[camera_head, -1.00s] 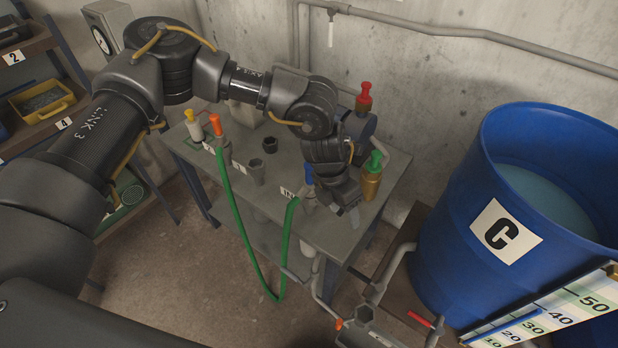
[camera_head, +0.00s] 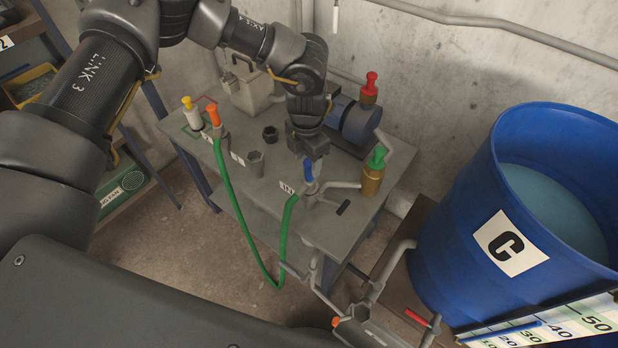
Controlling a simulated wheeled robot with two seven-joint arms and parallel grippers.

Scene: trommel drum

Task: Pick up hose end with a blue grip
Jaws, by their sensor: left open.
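The hose end with a blue grip (camera_head: 308,171) stands upright in a socket on the grey table, near its front right part. A green hose (camera_head: 285,232) runs from it, hangs in a loop below the table edge and rises to the orange-gripped hose end (camera_head: 212,115). My left gripper (camera_head: 312,156) points down just above the blue grip. The gap between its fingers is hard to make out, but it is open and holds nothing that I can see. Whether it touches the grip I cannot tell. My right gripper is not in view.
Red-topped (camera_head: 370,87), green-topped (camera_head: 374,172) and yellow-topped (camera_head: 191,113) fittings stand on the table (camera_head: 330,232). A blue motor (camera_head: 355,122) is behind the gripper. A blue barrel marked C (camera_head: 450,250) stands at right. Pipes run below the table's front edge.

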